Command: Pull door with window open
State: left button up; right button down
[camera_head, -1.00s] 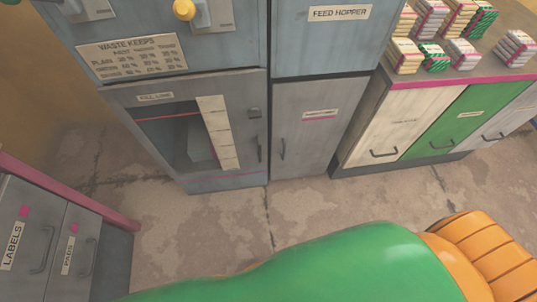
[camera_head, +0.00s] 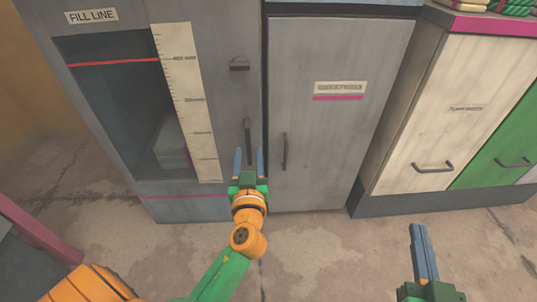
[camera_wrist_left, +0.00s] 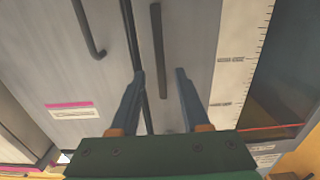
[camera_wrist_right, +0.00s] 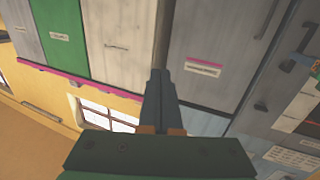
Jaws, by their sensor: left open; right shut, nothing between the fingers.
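The grey door with a window (camera_head: 215,60) is shut. Its dark window (camera_head: 125,110) has a red line and a cream scale strip beside it. Its dark vertical handle (camera_head: 247,140) is near the door's right edge. My left gripper (camera_head: 249,157) is open at the handle's lower end. In the left wrist view the handle (camera_wrist_left: 158,50) lies in line with the gap between the left fingertips (camera_wrist_left: 160,76), and I cannot tell whether it is between them. My right gripper (camera_head: 420,230) is shut and empty at the lower right; its fingers also show in the right wrist view (camera_wrist_right: 160,85).
A plain grey door (camera_head: 330,60) with its own handle (camera_head: 284,152) is close to the right of the windowed door. Further right are a cream cabinet front (camera_head: 440,120) and a green one (camera_head: 505,125). A pink rail (camera_head: 35,230) is at the lower left. Bare floor (camera_head: 320,250) lies in front.

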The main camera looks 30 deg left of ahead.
aim_at(248, 145)
pick_arm(q)
jog(key=x, duration=0.4)
jog(key=shift+w+a, duration=0.3)
grip_shut()
pick_arm(e)
jog(key=shift+a+r+t+y, duration=0.15)
jog(key=shift+r+t+y, duration=0.2)
jog(key=shift+r, duration=0.5)
